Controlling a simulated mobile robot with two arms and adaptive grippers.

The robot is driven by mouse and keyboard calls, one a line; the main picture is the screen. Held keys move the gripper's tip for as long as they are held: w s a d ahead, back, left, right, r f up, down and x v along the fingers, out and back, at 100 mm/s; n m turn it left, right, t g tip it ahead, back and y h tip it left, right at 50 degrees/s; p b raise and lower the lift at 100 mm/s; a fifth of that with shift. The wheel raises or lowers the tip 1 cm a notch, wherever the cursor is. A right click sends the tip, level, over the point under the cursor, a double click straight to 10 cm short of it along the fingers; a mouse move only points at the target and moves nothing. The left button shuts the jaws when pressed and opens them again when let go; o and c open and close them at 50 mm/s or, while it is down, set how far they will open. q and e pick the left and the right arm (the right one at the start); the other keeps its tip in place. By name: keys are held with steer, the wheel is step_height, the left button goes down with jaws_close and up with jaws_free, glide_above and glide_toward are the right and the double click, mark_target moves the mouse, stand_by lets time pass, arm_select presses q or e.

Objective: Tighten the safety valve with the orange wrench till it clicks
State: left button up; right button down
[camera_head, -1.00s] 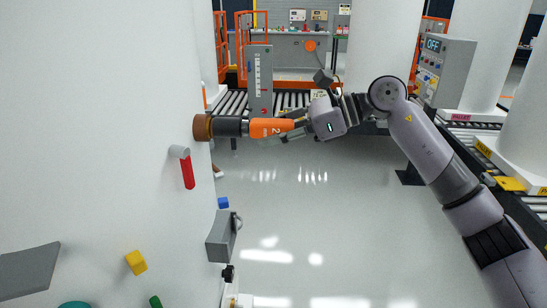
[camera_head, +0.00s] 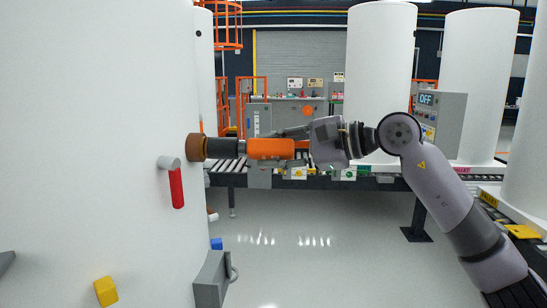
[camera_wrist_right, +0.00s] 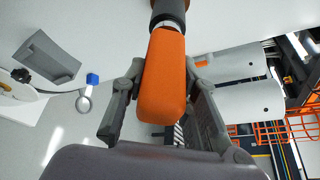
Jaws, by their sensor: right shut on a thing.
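The orange wrench (camera_head: 271,149) lies level, its dark socket end pointing left at the brown round safety valve (camera_head: 197,147) on the white tank (camera_head: 90,120). The socket meets the valve's face; how deep it sits is hidden. My right gripper (camera_head: 302,146) is shut on the orange body, to the right of the valve. In the right wrist view the orange wrench (camera_wrist_right: 160,85) is between the two dark fingers, and its dark shaft runs up to the valve at the top edge. My left gripper is not in view.
A red-handled lever (camera_head: 176,187) sticks out of the tank below the valve. A grey box (camera_head: 212,280) and a yellow block (camera_head: 106,291) are lower on the tank. A roller conveyor (camera_head: 380,181) and a grey panel reading OFF (camera_head: 438,118) stand behind my right arm.

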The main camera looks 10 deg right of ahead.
steer(key=shift+a, duration=0.15)
stand_by(0.6)
steer(key=shift+r+p, duration=0.2)
steer(key=shift+p, duration=0.15)
steer(key=m+g+p, duration=0.1)
steer(key=m+p, duration=0.1)
steer(key=p, duration=0.2)
steer(key=m+g+p, duration=0.2)
steer(key=p, duration=0.2)
steer(key=r+m+g+p, duration=0.1)
steer(key=m+p, duration=0.1)
steer(key=p, duration=0.2)
steer(key=shift+s+a+m, duration=0.15)
steer(key=shift+s+m, duration=0.2)
steer(key=shift+m, duration=0.05)
steer(key=m+g+y+p, duration=0.1)
steer(key=m+p, duration=0.1)
steer(key=p, duration=0.1)
steer(key=m+g+y+p, duration=0.1)
steer(key=m+g+p, duration=0.1)
steer(key=m+p, duration=0.1)
steer(key=s+m+g+p, duration=0.1)
steer(key=m+g+p, duration=0.1)
steer(key=p, duration=0.2)
steer(key=shift+a+f+m+y, duration=0.15)
steer(key=shift+a+m+y, duration=0.15)
steer(key=shift+y, duration=0.1)
steer(key=shift+f+m, duration=0.2)
steer(key=shift+m, duration=0.3)
steer(key=shift+f, duration=0.1)
